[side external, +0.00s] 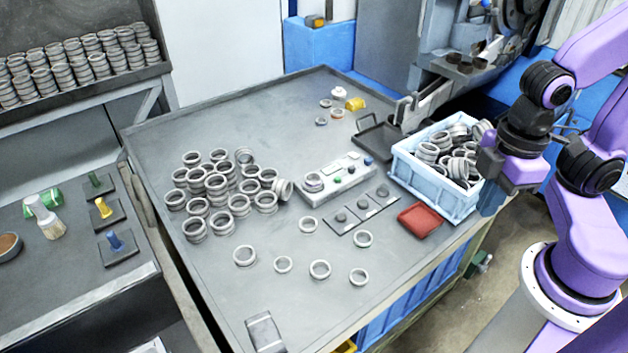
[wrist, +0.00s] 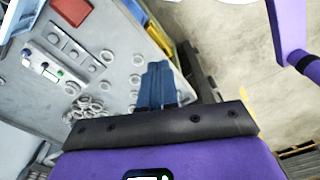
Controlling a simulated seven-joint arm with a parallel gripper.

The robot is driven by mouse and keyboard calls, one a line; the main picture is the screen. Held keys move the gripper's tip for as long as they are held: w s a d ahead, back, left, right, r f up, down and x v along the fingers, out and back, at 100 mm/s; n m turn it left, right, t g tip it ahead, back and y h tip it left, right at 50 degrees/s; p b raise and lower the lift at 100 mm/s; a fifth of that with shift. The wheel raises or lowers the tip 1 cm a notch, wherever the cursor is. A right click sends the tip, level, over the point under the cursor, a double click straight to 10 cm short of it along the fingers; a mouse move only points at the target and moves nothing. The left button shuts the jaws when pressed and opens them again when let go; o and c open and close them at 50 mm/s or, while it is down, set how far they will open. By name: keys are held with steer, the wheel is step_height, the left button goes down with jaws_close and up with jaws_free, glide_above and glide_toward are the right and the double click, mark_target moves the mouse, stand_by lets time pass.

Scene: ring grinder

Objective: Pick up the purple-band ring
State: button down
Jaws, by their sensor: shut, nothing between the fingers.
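A grey ring with what looks like a purple band (side external: 313,182) sits on the left end of the white control box (side external: 345,170) on the table; the band is small and hard to make out. In the wrist view the box (wrist: 45,68) shows at the left, with a ring (wrist: 27,53) on its end. My gripper (side external: 491,203) is at the right, beside the blue crate and past the table's right edge, well apart from that ring. Its blue fingers (wrist: 157,82) are together and empty in the wrist view.
The blue crate (side external: 440,200) full of rings stands between my gripper and the box. A red tray (side external: 420,220), dark square pads (side external: 362,209) and several loose rings (side external: 320,270) lie in front. A ring pile (side external: 215,190) stands left. The table's back left is clear.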

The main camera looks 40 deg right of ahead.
steer(key=c, duration=0.6)
jaws_free()
steer(key=w+a+m, duration=0.3)
steer(key=w+a, duration=0.2)
steer(key=w, duration=0.5)
steer(key=m+t, duration=0.3)
steer(key=m, duration=0.7)
glide_above(313, 180)
steer(key=s, duration=0.6)
step_height(313, 180, down, 12)
steer(key=x, duration=1.7)
steer(key=shift+w+d+f, duration=0.3)
steer(key=shift+w+f, duration=0.05)
steer(key=shift+w, duration=0.05)
